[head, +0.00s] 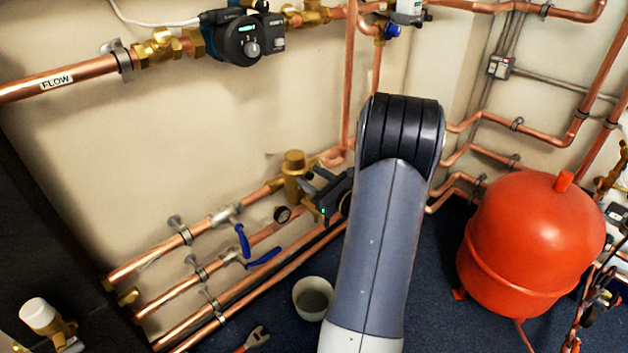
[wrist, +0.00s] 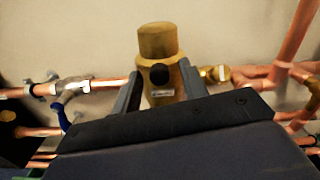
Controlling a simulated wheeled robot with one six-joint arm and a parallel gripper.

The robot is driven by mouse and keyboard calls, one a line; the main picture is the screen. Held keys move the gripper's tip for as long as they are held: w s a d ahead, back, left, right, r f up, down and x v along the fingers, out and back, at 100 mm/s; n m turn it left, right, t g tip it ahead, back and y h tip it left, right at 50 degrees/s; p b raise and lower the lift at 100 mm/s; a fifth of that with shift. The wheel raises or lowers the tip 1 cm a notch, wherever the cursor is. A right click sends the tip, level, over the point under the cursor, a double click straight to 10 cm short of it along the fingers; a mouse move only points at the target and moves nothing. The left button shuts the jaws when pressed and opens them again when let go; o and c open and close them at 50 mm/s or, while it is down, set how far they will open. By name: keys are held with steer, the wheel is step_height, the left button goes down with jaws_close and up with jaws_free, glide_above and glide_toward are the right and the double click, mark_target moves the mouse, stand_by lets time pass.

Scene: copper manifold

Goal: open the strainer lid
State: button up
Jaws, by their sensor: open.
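The brass strainer (head: 293,184) stands on a copper pipe low on the wall, just left of my gripper. In the wrist view it stands upright in the middle, with a round brass cap (wrist: 158,40) on top, a black round knob (wrist: 159,75) on its front and a small label below. The cap looks seated on the body. My gripper (wrist: 160,85) is open, with one finger to each side of the strainer body, below the cap. Nothing is held. In the head view my gripper (head: 312,189) is partly hidden by my arm.
A white bucket (head: 313,297) and a wrench (head: 256,338) are on the floor. A red tank (head: 533,240) stands at right.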

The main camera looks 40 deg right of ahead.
steer(key=shift+c, duration=0.2)
jaws_close()
stand_by(0.3)
steer(key=shift+r, duration=0.1)
